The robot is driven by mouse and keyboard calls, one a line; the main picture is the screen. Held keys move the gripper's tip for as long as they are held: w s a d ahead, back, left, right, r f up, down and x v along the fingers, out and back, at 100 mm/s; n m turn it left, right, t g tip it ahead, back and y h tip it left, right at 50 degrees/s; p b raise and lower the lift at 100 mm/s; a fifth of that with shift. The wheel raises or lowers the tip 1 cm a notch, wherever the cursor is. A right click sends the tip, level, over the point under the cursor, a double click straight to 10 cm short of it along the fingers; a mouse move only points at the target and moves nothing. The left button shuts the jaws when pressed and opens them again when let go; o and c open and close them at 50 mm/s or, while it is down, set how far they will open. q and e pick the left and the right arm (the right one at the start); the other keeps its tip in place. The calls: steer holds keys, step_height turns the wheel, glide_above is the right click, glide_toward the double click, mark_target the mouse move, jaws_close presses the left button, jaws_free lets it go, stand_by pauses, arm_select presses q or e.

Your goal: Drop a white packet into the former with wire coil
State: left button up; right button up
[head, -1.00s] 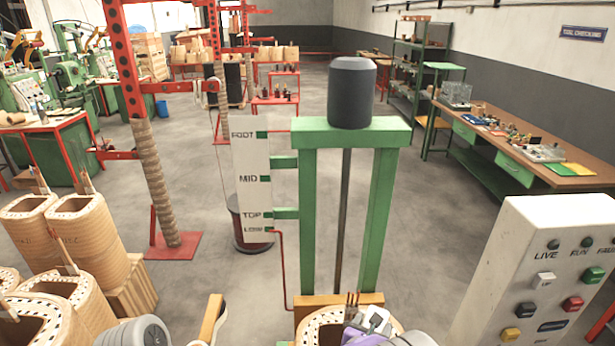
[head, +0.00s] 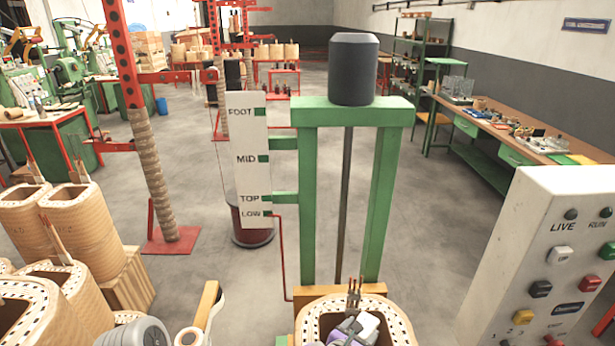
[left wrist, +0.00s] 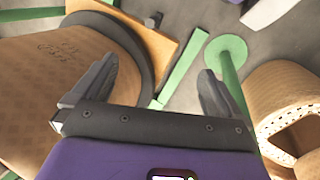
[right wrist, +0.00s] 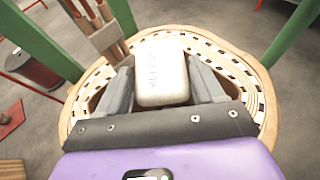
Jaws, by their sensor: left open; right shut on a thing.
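The former with wire coil (head: 384,302) stands at the bottom of the head view, a pale wooden ring with dark-dotted rim. Copper leads rise from its back edge. My right gripper (head: 352,328) is over its opening, shut on the white packet (head: 369,324). In the right wrist view the packet (right wrist: 161,70) sits between the fingers, its printed face up, with the former's rim (right wrist: 232,62) around it. I cannot tell how deep it is. My left gripper (left wrist: 160,90) is open and empty in the left wrist view, near a lettered wooden former (left wrist: 55,75).
A green lift frame (head: 307,200) stands behind the coil former. A control panel (head: 545,260) is at right. Several other formers (head: 85,225) stand at left. A white level board (head: 248,160) hangs beside the frame. The floor beyond is open.

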steer(key=shift+f, duration=0.6)
steer(key=shift+r, duration=0.1)
steer(key=o, duration=1.1)
